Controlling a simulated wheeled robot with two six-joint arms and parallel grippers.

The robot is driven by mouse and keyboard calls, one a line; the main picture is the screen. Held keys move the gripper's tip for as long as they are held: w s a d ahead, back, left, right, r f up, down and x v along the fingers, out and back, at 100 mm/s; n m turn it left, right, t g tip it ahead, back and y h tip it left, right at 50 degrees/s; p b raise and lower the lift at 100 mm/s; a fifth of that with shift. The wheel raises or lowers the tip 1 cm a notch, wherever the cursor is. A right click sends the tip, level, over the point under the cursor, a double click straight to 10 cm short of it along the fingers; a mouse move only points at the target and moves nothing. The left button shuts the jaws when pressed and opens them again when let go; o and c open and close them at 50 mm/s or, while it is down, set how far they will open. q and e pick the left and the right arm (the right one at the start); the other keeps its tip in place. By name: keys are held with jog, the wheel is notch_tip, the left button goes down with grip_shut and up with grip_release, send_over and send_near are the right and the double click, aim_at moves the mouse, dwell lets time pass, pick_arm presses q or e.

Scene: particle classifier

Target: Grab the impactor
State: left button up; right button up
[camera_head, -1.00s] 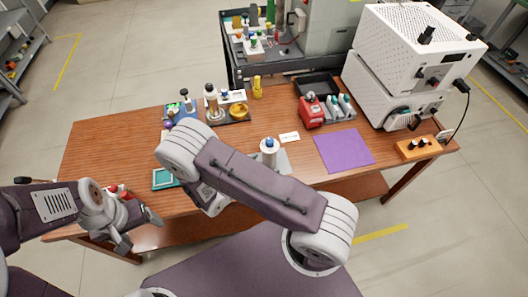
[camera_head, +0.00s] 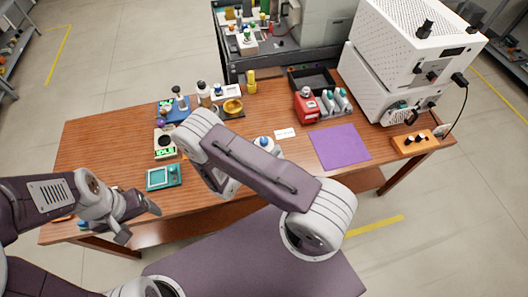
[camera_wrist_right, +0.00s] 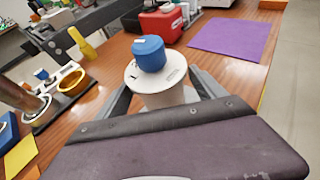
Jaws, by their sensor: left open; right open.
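A white cylinder with a blue cap (camera_wrist_right: 155,80), which looks like the impactor, stands upright in the right wrist view. The fingers of my right gripper (camera_wrist_right: 160,95) are spread on either side of its body; whether they touch it cannot be told. In the head view the blue-capped top of the cylinder (camera_head: 264,142) shows just behind my right arm, which hides most of its body. My right gripper is hidden behind that arm in the head view. My left gripper (camera_head: 138,218) is open and empty near the table's front left edge.
On the wooden table (camera_head: 95,150) are a teal tray (camera_head: 163,177), a device with a green display (camera_head: 165,143), a yellow bowl (camera_head: 233,106), a red container (camera_head: 306,104) and a purple mat (camera_head: 339,146). A large white machine (camera_head: 400,60) stands at the right.

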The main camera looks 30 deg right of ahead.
jog(key=x, duration=0.3)
jog(key=shift+d, duration=0.15)
grip_shut()
jog(key=shift+r, duration=0.55)
notch_tip(320, 180, up, 3)
jog(key=shift+f, duration=0.2)
jog(key=s+d+r, duration=0.7)
jog(key=d, duration=0.2)
jog(key=shift+r, duration=0.2)
